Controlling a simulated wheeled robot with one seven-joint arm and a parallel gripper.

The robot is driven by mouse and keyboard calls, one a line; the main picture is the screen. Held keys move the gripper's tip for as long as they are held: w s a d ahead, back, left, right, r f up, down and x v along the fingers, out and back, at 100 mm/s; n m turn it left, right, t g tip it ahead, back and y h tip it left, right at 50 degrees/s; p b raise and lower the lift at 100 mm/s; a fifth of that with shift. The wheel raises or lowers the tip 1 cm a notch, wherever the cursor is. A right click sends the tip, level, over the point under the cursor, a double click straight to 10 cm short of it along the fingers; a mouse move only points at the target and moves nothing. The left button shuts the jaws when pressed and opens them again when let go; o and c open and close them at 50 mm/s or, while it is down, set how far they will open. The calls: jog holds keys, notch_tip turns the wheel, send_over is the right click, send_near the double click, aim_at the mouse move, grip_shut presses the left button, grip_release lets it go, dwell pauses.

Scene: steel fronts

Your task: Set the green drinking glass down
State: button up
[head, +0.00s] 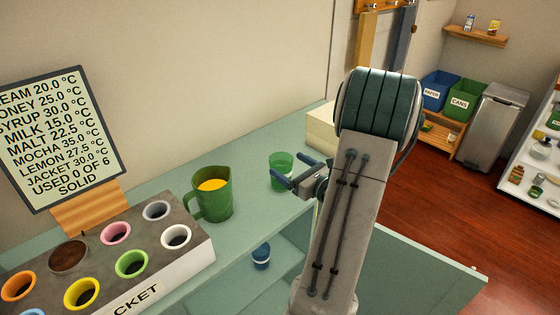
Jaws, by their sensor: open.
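The green drinking glass (281,170) stands upright on the pale green counter (245,207), near its right end. It looks translucent and empty. My gripper (279,173) is open at the glass, with its dark blue fingers reaching in from the right. One finger shows in front of the glass and one behind it at the right. I cannot tell whether either finger touches the glass. Part of the glass's lower right side is hidden by the near finger.
A green jug (216,203) with orange contents stands left of the glass. A block with coloured cups (195,243) and a sign (62,135) are further left. A cream box (321,130) is behind my gripper. A blue-lidded jar (261,256) sits below the counter.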

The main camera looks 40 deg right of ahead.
jog(key=s, duration=0.6)
jog(key=shift+d, duration=0.25)
jog(key=shift+w, duration=0.1)
